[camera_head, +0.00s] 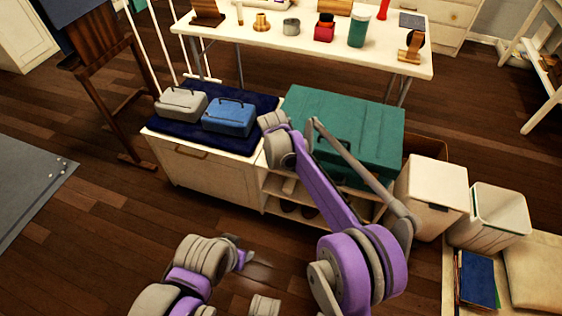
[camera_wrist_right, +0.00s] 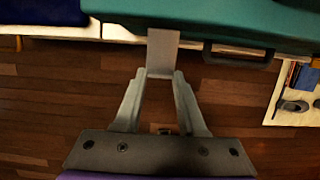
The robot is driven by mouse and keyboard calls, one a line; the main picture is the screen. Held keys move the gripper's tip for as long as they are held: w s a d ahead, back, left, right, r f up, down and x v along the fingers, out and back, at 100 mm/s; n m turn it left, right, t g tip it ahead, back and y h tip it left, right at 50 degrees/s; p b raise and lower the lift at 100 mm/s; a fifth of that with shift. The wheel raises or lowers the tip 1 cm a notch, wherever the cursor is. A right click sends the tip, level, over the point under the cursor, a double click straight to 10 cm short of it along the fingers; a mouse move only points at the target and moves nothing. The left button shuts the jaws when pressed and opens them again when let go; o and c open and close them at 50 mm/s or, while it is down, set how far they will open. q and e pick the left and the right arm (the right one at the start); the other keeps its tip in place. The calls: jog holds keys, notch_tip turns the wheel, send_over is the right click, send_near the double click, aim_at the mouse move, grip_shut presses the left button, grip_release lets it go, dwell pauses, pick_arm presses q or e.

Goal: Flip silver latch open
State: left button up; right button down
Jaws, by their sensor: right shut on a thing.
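A large green case (camera_head: 360,115) sits on the white bench, right of a navy cushion. Its green edge (camera_wrist_right: 230,20) fills the top of the right wrist view, with a dark handle (camera_wrist_right: 238,57) on it. The silver latch (camera_wrist_right: 162,50) is a flat plate at that edge, left of the handle. My right gripper (camera_wrist_right: 159,76) is shut on the lower end of the latch. In the head view its fingers are hidden by my right arm. My left gripper (camera_head: 244,259) is low over the floor, away from the case; its fingers are too unclear to judge.
A grey case (camera_head: 181,104) and a blue case (camera_head: 228,117) rest on the navy cushion (camera_head: 262,103). A white table (camera_head: 280,43) with several items stands behind. White bins (camera_head: 432,193) stand right of the bench. Open wooden floor lies in front.

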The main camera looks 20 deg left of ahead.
jog(key=shift+w+r+g, duration=0.2)
jog(key=shift+r+g, duration=0.1)
jog(key=shift+g, duration=0.3)
jog(key=shift+c, duration=2.4)
grip_release()
notch_tip(320, 180, up, 11)
jog(key=s+p, duration=0.1)
jog(key=p, duration=0.1)
jog(key=shift+s, duration=0.35)
jog(key=shift+f, duration=0.1)
